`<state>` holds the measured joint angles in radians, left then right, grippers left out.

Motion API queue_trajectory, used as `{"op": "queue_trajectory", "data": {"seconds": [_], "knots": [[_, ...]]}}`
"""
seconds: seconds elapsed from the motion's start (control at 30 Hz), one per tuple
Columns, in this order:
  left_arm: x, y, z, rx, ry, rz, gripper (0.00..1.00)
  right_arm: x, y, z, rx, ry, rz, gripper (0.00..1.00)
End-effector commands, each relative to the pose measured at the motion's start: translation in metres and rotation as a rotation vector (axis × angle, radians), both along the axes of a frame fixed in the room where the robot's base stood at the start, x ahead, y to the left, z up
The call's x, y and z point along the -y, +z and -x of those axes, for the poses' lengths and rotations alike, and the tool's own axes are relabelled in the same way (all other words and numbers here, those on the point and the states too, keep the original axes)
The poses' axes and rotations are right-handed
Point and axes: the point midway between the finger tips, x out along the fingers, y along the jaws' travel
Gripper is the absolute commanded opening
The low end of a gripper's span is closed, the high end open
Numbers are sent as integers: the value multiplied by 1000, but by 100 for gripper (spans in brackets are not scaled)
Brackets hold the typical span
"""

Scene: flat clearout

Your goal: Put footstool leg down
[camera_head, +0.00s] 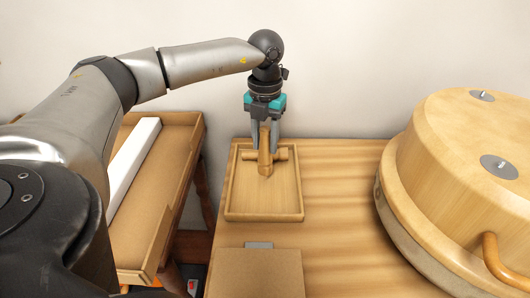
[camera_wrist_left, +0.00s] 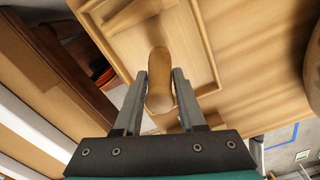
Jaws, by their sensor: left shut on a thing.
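My left gripper (camera_head: 264,145) points down over the wooden tray (camera_head: 263,217) and is shut on a light wooden footstool leg (camera_head: 265,160). The held leg hangs upright between the fingers, above or in the tray's back half; I cannot tell whether it touches the bottom. In the left wrist view the leg (camera_wrist_left: 159,75) is seen nearly end-on between the fingertips (camera_wrist_left: 160,80). My right gripper is not in view.
The tray stands on a wooden table (camera_head: 340,200). A large round wooden footstool body (camera_head: 450,150) with metal plates is at the right. A brown box or board (camera_head: 258,275) is in front. A long wooden bin (camera_head: 165,190) with a white bar (camera_head: 133,165) stands left. The tray's front half is bare.

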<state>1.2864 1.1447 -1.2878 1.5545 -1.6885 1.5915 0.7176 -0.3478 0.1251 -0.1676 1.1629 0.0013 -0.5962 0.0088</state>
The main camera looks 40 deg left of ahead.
Motion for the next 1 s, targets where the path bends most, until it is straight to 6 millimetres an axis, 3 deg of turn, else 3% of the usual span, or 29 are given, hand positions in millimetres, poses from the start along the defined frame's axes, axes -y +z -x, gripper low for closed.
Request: {"op": "queue_trajectory", "data": {"seconds": [0.23,0.7,0.73,1.0], "knots": [[0,-28,0,-1,0,-1,0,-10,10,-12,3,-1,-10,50],[0,-34,0,-2,0,1,0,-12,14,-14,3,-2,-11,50],[0,-34,0,-2,0,1,43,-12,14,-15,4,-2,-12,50],[0,-33,0,-2,0,0,70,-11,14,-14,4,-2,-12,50]]}}
